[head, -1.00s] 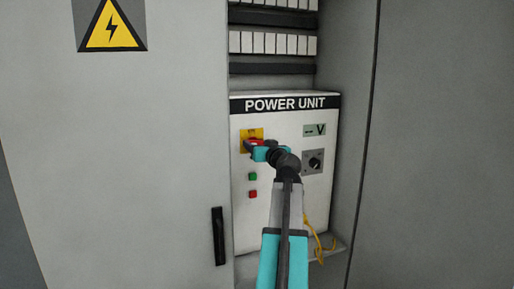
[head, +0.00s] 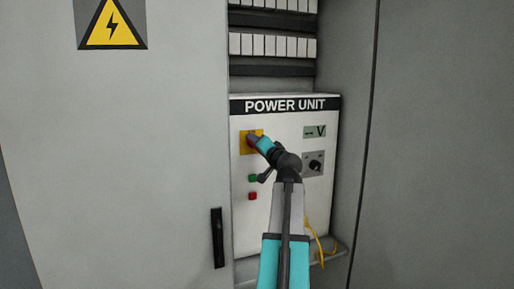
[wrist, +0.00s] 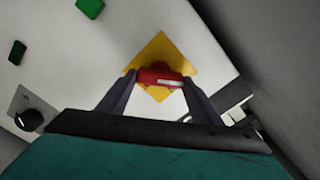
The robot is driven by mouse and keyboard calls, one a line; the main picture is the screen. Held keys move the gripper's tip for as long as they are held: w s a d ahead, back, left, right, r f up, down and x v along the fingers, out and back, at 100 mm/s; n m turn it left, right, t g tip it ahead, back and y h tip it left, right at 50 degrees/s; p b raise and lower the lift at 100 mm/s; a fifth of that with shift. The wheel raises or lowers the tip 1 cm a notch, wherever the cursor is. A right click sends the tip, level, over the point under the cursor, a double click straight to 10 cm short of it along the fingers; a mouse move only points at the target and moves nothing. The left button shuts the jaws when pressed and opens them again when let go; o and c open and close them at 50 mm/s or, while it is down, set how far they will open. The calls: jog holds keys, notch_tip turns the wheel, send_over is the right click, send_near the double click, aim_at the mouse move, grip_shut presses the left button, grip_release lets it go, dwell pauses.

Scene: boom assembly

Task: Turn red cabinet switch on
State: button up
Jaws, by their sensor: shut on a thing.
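The red cabinet switch (wrist: 160,77) is a red rotary handle with a white mark, on a yellow square plate (wrist: 166,55). In the wrist view it sits between the two fingers of my gripper (wrist: 160,84), which is shut on it. In the head view the yellow plate (head: 245,147) is at the upper left of the white POWER UNIT panel (head: 296,200). My gripper (head: 253,141) reaches it there and hides most of the red handle.
A green button (head: 253,178) and a red button (head: 253,196) sit below the plate. The cabinet door (head: 140,170) stands at the left. Yellow cables (head: 317,240) hang below.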

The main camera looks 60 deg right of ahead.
jog(key=shift+m+p, duration=1.15)
jog(key=shift+m, duration=2.65)
jog(key=o, duration=1.1)
jog(key=shift+c, duration=0.2)
jog(key=shift+s, duration=0.1)
jog(key=b+v, duration=0.4)
jog(key=v, duration=0.9)
jog(key=shift+s+a, duration=0.2)
jog(key=shift+a, duration=0.1)
